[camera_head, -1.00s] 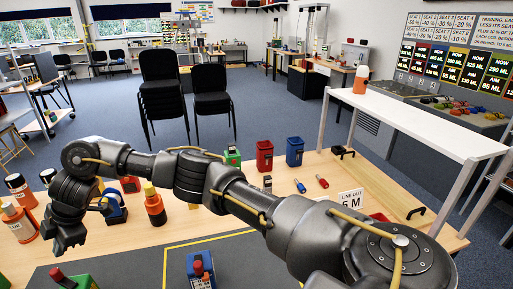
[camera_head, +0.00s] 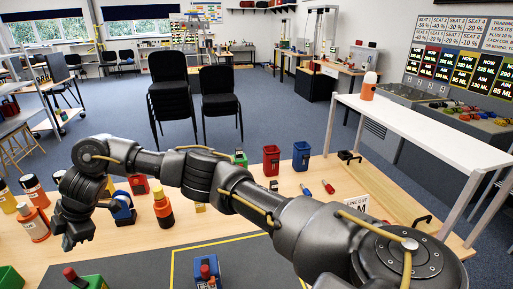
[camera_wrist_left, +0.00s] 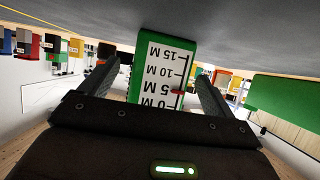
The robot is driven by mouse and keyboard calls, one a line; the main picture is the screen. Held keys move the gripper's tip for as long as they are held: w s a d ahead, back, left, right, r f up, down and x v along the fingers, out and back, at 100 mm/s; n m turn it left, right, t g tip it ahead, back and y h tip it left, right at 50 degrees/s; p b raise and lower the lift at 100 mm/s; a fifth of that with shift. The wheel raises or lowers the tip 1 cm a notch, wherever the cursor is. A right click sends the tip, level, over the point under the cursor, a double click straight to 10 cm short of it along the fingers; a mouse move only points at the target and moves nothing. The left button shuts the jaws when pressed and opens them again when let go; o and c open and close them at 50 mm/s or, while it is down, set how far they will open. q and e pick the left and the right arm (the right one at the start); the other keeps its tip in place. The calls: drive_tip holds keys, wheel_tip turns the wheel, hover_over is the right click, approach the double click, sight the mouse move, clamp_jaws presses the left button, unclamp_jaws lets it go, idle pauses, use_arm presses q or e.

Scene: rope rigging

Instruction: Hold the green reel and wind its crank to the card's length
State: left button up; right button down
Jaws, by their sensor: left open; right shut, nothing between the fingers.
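The green reel (camera_head: 95,283) with its red crank knob (camera_head: 70,272) shows at the bottom left of the head view, cut by the frame edge. In the left wrist view, the reel's scale face (camera_wrist_left: 162,70) stands between the fingers of my open left gripper (camera_wrist_left: 155,78). The red pointer (camera_wrist_left: 178,92) is beside the 5 M mark. My left gripper is out of the head view. My right gripper (camera_head: 76,232) is shut and empty, above and behind the reel. The card (camera_head: 355,204) is partly hidden by my right arm; an M shows on it.
A blue reel (camera_head: 208,281) with a red knob stands on the dark mat (camera_head: 150,262). Red (camera_head: 271,160) and blue (camera_head: 301,156) bins stand further back. A green box (camera_head: 8,279) is at bottom left.

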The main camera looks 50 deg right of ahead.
use_arm(q)
drive_tip(key=shift+p+v, duration=2.6)
drive_tip(key=shift+p, duration=0.05)
drive_tip(key=shift+p+v, duration=0.65)
drive_tip(key=shift+v, duration=0.2)
drive_tip(key=shift+d, duration=0.1)
